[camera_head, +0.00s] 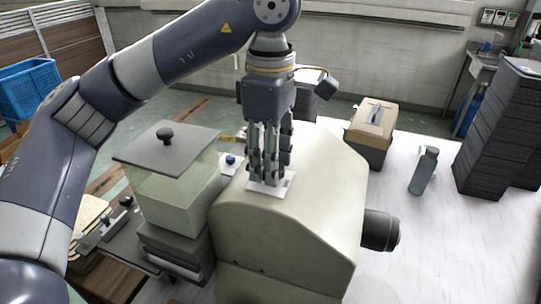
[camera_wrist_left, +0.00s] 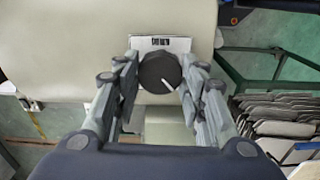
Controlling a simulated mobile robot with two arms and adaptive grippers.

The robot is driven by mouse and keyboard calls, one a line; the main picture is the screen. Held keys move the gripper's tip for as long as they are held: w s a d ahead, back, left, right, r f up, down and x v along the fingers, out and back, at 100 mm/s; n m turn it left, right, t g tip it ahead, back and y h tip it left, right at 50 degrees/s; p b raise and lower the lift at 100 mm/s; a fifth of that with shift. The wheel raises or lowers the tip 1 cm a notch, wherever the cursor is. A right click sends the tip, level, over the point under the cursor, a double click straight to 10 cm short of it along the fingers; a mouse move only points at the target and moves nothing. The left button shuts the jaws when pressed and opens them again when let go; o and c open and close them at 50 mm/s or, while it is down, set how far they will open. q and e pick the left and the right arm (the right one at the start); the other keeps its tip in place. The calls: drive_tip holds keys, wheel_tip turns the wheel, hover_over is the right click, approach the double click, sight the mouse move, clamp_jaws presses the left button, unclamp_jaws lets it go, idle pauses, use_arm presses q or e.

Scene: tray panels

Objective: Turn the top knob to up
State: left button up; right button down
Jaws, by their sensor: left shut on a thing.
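The top knob (camera_wrist_left: 160,73) is round and black with a white pointer line, and shows in the left wrist view. The line runs from near the knob's middle toward the lower right of that picture. A white label plate (camera_head: 271,187) lies under it on top of the beige machine (camera_head: 288,235). My left gripper (camera_head: 269,181) points straight down over the plate in the head view and hides the knob there. In the left wrist view its fingers (camera_wrist_left: 160,92) stand on both sides of the knob, shut on it. My right gripper is in neither view.
A clear box with a grey lid (camera_head: 167,146) stands left of the machine. A small blue knob (camera_head: 230,160) sits between them. To the right are a tan toolbox (camera_head: 371,127), a grey bottle (camera_head: 424,171) and stacked black trays (camera_head: 497,130). The white tabletop right of the machine has free room.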

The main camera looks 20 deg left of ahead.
use_arm(q)
drive_tip(key=m, duration=0.4)
drive_tip(key=shift+m, duration=0.3)
drive_tip(key=shift+f+m+p, duration=0.1)
drive_tip(key=shift+m+p, duration=0.2)
drive_tip(key=shift+m, duration=1.6)
drive_tip(key=o, duration=1.1)
drive_tip(key=shift+r, duration=0.2)
wheel_tip(320, 180, up, 12)
drive_tip(key=shift+f, duration=0.15)
